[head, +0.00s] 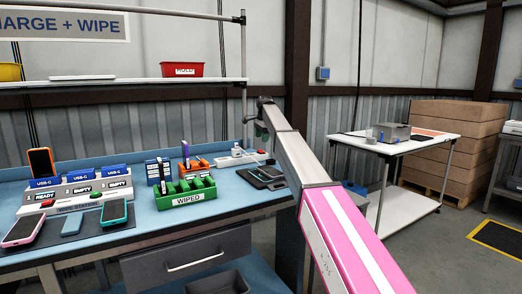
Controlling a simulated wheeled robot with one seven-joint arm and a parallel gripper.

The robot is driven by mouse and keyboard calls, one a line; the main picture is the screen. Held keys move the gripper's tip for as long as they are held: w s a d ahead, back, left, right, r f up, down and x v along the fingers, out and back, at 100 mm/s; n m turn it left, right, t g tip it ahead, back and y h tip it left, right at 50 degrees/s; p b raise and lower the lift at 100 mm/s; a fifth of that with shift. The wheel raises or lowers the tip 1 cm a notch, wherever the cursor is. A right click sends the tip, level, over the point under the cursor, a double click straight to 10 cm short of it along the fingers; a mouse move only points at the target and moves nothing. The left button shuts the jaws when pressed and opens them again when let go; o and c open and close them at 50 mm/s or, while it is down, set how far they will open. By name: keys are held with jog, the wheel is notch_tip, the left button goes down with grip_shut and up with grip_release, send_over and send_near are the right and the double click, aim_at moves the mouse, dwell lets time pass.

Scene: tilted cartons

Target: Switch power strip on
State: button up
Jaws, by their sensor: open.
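A white strip-like unit (232,158), which looks like the power strip, lies at the back right of the blue workbench. A small red spot, perhaps its switch, shows at its right end; whether it is on or off is too small to tell. My gripper (259,134) hangs at the end of my arm, above the bench's right end, close to the unit's right end in the picture. It is open and looks empty. Its fingertips are small and dark, and I cannot tell whether they touch anything.
A green rack (187,201) labelled WIPED and an orange rack (197,165) stand left of the unit. Dark flat devices (268,180) lie in front of it. A charging station (75,193) with phones is further left. A shelf (120,84) runs above the bench.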

aim_at(260, 151)
jog(key=f, duration=0.5)
jog(key=w+f, duration=0.1)
jog(key=f, duration=0.1)
jog(key=shift+a+f, duration=0.15)
jog(key=shift+a, duration=0.2)
